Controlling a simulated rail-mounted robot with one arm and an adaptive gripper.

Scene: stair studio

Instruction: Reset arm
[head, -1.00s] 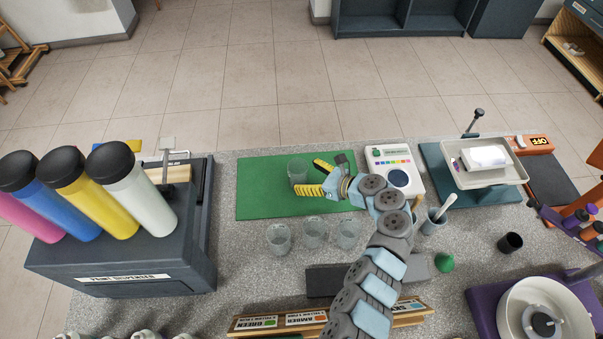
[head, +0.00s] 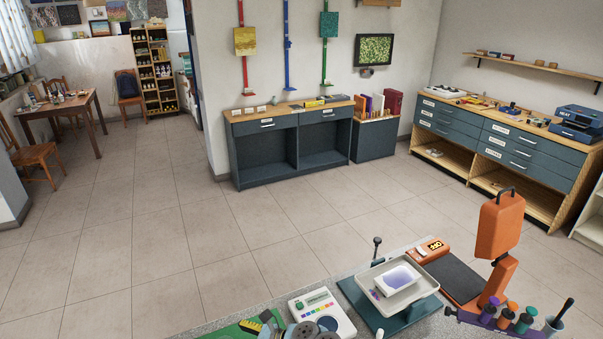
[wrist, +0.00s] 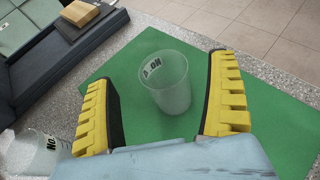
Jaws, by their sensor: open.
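In the wrist view, my gripper (wrist: 164,105) is open, with its two yellow-and-black fingers spread wide. A clear cup (wrist: 167,84) with dark lettering stands upright on the green mat (wrist: 262,118), in the space between the fingers. I see a gap on both sides of the cup, and no finger is shut on it. In the head view, only the top of my arm and a bit of a yellow finger show at the bottom edge, beside a corner of the green mat (head: 230,330). The cup is out of the head view.
A second clear cup (wrist: 40,152) stands at the lower left in the wrist view, close to the left finger. In the head view, a white device with coloured buttons (head: 322,312) and a tray on a teal base (head: 408,288) stand on the counter. Open floor lies beyond.

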